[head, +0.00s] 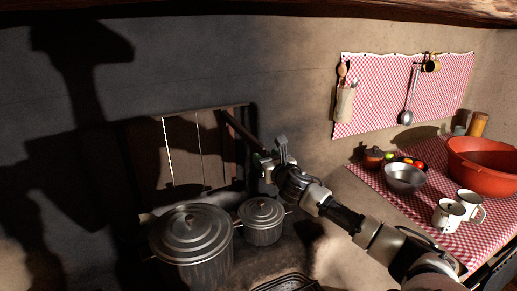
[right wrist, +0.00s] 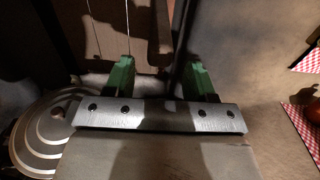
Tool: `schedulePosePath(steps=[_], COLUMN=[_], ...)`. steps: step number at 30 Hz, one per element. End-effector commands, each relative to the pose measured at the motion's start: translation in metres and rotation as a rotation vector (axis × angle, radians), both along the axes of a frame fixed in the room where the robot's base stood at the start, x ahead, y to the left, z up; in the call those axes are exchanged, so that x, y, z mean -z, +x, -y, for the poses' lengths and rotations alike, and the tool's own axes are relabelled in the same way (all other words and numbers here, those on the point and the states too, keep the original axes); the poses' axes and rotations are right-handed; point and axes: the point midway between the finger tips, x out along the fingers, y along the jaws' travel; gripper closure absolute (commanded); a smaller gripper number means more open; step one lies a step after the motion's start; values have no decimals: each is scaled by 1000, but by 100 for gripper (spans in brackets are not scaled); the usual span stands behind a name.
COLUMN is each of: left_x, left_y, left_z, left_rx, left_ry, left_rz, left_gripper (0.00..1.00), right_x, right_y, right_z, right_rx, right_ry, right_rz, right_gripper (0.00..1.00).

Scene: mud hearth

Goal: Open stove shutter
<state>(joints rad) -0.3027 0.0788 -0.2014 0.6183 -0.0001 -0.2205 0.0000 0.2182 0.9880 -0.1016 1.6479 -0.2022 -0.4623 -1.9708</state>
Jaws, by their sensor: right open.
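The stove shutter (head: 182,158) is a dark panel of upright wooden planks with thin bright lines between them, set in the wall behind the pots. It also shows in the right wrist view (right wrist: 108,35). A wooden bar (head: 240,130) slants at its right side, and in the right wrist view the bar (right wrist: 160,35) lies ahead, between the lines of the fingers. My right gripper (head: 270,158) is open near the bar's lower end. Its green fingers (right wrist: 158,75) stand apart with nothing clearly held; whether they touch the bar I cannot tell. My left gripper is not in view.
A large lidded pot (head: 190,235) and a smaller one (head: 262,212) stand below the shutter. At right, a checked cloth (head: 405,215) bears a red basin (head: 485,165), a metal bowl (head: 404,178) and white mugs (head: 448,215). A dark grate (head: 285,284) lies at the bottom.

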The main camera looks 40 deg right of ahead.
Motion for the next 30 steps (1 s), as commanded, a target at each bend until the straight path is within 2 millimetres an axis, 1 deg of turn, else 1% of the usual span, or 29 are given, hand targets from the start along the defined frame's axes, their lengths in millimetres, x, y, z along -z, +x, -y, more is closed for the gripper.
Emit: schedulePosePath(steps=[1, 3, 6, 10, 15, 23, 24, 29, 30], left_x=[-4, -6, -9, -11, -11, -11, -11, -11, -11], left_y=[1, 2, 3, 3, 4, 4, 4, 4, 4], left_z=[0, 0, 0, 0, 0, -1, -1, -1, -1], left_rx=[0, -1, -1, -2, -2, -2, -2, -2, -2], left_ry=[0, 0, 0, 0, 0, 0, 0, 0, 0], left_rz=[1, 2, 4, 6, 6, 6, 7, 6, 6], left_gripper=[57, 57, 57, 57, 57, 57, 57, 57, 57], right_x=[-3, -3, -3, -1, 0, 0, 0, 0, 0], right_y=[9, 20, 34, 47, 55, 56, 56, 56, 56], right_z=[2, 6, 10, 15, 17, 17, 17, 17, 17], right_rx=[1, 2, 0, 0, -1, -2, -2, -1, -1], right_ry=[4, 5, 4, 4, 0, 1, 1, 1, 1], right_rz=[3, 4, 3, 2, 0, 0, 0, 0, -1], right_gripper=[45, 45, 45, 45, 45, 45, 46, 71, 77])
